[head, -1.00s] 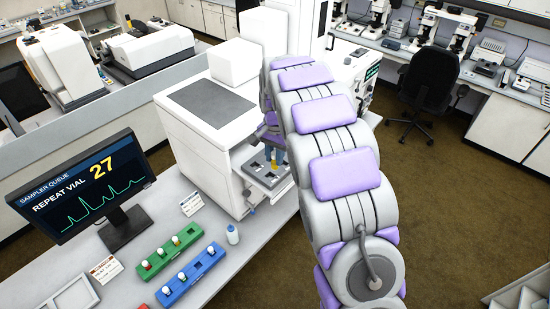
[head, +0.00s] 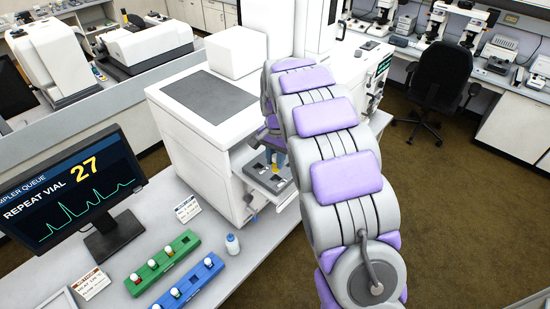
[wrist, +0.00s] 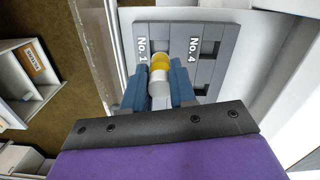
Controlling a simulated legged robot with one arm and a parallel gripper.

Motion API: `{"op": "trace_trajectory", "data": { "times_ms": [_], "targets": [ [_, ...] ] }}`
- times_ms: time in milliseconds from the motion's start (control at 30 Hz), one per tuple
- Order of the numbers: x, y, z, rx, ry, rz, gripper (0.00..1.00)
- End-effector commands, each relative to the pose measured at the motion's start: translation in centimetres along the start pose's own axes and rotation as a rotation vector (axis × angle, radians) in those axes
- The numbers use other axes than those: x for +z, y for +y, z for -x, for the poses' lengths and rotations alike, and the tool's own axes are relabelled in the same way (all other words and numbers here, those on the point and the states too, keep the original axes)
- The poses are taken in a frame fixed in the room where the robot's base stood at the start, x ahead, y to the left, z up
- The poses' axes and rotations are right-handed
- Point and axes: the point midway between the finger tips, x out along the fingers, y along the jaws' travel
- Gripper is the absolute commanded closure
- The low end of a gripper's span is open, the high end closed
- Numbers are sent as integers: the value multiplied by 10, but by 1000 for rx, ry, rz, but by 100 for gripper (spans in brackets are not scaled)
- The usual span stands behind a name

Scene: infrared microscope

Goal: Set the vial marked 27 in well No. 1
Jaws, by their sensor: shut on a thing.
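My gripper (wrist: 160,93) is shut on a vial (wrist: 161,72) with a white cap and yellow contents, between its blue fingers. The vial's number cannot be read. In the wrist view it lies over the grey tray (wrist: 184,27), near the label No. 1. The fingers and vial hide most of the well there, so I cannot tell whether the vial is inside it. The No. 4 well is to the right and looks empty. In the head view the tray (head: 258,172) sticks out of the white instrument, with the yellow of the vial (head: 275,168) over it.
A monitor (head: 72,195) reads "REPEAT VIAL 27". A green rack (head: 163,262) and a blue rack (head: 190,284) with vials stand on the bench, beside a small bottle (head: 232,244). The white instrument (head: 205,125) rises around the tray.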

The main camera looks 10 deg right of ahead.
Motion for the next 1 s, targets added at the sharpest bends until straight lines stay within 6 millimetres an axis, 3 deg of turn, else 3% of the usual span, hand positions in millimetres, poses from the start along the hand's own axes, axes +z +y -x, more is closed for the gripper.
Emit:
{"op": "trace_trajectory", "data": {
  "times_ms": [267,1000],
  "targets": [
    [-1,0,-8,1,-1,0,100],
    [-3,0,-58,0,0,0,100]
  ]
}}
